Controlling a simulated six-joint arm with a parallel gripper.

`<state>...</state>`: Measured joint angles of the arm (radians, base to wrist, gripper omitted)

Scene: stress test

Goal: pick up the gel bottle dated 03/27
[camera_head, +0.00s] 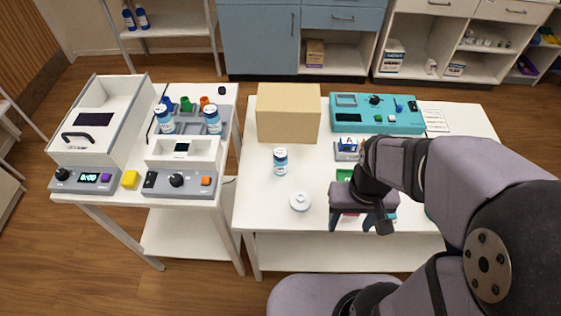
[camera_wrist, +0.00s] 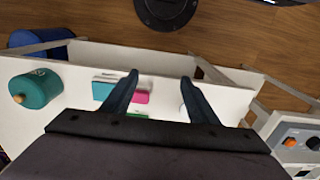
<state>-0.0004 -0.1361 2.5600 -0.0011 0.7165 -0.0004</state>
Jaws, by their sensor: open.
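Two similar bottles, a left one (camera_head: 165,121) and a right one (camera_head: 212,121), stand in the grey rack on the left table. Their label dates are too small to read, so I cannot tell which is dated 03/27. My gripper (camera_head: 360,224) is open and empty above the front edge of the white table, right of the lone bottle. Its two fingers (camera_wrist: 159,77) are spread in the wrist view; no bottle is between them.
A white round lid (camera_head: 300,202) lies in front of the lone bottle. A cardboard box (camera_head: 289,113) stands behind it. A pink block (camera_wrist: 142,97) lies below my fingers, and a teal cylinder (camera_wrist: 38,90) is at the wrist view's left. Machines (camera_head: 180,178) crowd the left table.

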